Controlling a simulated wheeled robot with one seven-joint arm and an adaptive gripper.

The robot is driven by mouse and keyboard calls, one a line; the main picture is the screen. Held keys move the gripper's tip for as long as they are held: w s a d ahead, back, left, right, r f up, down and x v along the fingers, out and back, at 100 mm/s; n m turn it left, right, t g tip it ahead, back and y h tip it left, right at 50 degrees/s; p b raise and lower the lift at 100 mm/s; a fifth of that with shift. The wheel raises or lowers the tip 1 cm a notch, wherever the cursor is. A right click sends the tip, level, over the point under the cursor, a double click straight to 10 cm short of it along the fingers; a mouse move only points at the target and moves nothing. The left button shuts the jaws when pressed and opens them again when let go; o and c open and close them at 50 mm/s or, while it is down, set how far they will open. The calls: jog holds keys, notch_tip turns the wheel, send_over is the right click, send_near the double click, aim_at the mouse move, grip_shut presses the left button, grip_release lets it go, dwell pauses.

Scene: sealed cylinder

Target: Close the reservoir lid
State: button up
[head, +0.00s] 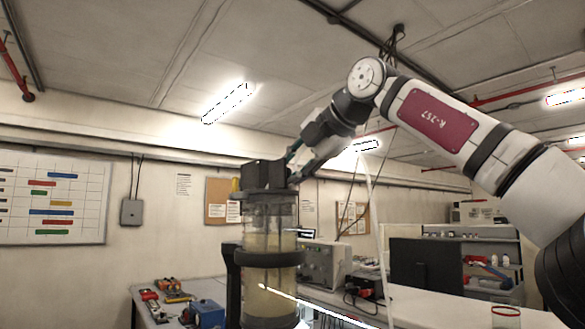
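The reservoir (269,222) is a clear upright cylinder with yellowish contents and dark bands. It stands in the lower middle of the head view. A dark, blocky piece that looks like the lid (262,174) is at its top, above the dark rim. I cannot tell whether this lid is tilted or seated. My gripper (295,176) points down and left at the right side of the lid, close to it or touching it. Its fingertips are small and dark against the lid, so their opening and any hold are unclear.
A bench with tools and a blue box (208,313) is at the lower left. A grey instrument (325,263) stands behind the reservoir to the right. A dark monitor (425,266) and a white worktop (455,308) are farther right. Open air surrounds the reservoir's upper left.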

aim_at(275, 170)
grip_shut()
jog(key=shift+s+a+n, duration=0.1)
jog(key=shift+a+n, duration=0.05)
jog(key=shift+n, duration=0.15)
dwell(0.5)
jog(key=shift+s+a+r+n+t+h+b, duration=0.15)
jog(key=shift+s+a+n+t+h+b, duration=0.15)
jog(key=shift+n+h, duration=0.25)
jog(key=shift+s+a+r+n+t+h+b, duration=0.15)
jog(key=shift+a+n+t+h+b, duration=0.05)
jog(key=shift+a+n+t+h, duration=0.3)
jog(key=shift+s+a+n+t+h+b, duration=0.45)
jog(key=shift+a+n+t+h+b, duration=0.2)
jog(key=shift+n, duration=0.5)
jog(key=n+t+b, duration=0.1)
jog(key=s+a+f+n+t+h, duration=0.1)
jog(key=n, duration=0.1)
jog(key=shift+s+a+h+b, duration=0.1)
jog(key=shift+a+h+b, duration=0.15)
jog(key=shift+h+b, duration=0.1)
jog(key=shift+s+a+f+n+t+h, duration=0.15)
jog(key=shift+a+f+n+t, duration=0.2)
jog(key=shift+n, duration=0.3)
jog(key=shift+s+a+f+n+t, duration=0.1)
jog(key=shift+s+f+n+t, duration=0.1)
jog(key=shift+n+t, duration=0.35)
jog(key=shift+s+a+f+n+t+h, duration=0.1)
jog(key=shift+a+f+n+t, duration=0.15)
jog(key=shift+n, duration=0.55)
